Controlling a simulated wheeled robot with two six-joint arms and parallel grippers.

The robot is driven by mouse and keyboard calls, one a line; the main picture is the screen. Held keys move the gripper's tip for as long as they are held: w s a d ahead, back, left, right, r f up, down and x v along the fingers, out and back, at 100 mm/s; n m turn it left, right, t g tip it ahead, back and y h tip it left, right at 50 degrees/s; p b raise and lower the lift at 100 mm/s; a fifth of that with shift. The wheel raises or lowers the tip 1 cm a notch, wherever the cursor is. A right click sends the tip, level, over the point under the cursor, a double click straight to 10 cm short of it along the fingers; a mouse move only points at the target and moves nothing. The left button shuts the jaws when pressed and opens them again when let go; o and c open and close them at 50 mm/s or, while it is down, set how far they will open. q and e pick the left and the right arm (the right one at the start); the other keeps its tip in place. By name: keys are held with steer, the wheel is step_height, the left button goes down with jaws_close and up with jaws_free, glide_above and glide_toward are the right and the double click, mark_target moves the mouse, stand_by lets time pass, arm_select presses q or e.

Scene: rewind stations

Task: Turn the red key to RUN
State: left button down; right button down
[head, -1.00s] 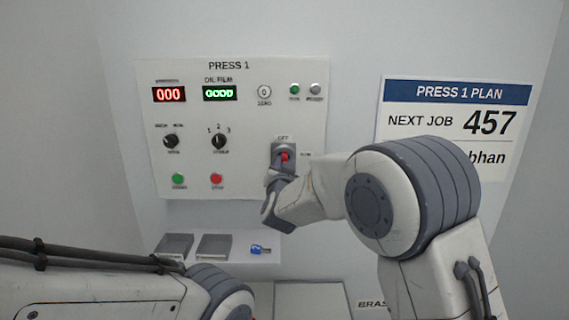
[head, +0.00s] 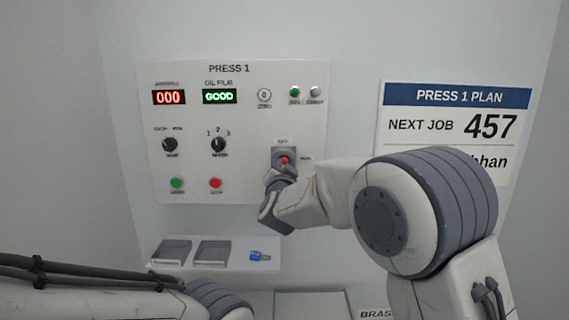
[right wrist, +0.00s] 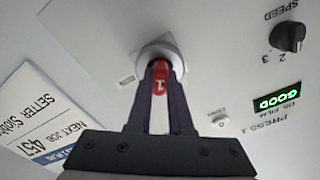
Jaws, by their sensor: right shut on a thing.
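The red key (head: 285,160) stands in the lock at the lower right of the PRESS 1 panel (head: 240,180). OFF is printed above the lock, with a small label at its right. My right gripper (head: 282,168) is shut on the key. In the right wrist view, the red key (right wrist: 161,78), marked 1, sits between both dark fingers in front of the round pale collar (right wrist: 160,50). The fingers hide the key's sides, so I cannot tell its exact angle. My left gripper is out of view.
A blue-tagged key (head: 260,256) lies on the shelf beside two grey trays (head: 212,252). Knobs and the green and red buttons (head: 216,183) are left of the lock. The plan sign (head: 450,125) hangs at the right.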

steer(key=m+b, duration=0.5)
steer(key=m, duration=0.1)
steer(key=shift+a+b, duration=0.1)
steer(key=shift+b, duration=0.25)
stand_by(0.3)
stand_by(0.3)
steer(key=shift+r+m+b, duration=0.1)
steer(key=shift+m+b, duration=2.25)
steer(key=shift+m, duration=1.05)
steer(key=c, duration=0.7)
jaws_free()
steer(key=shift+c, duration=0.2)
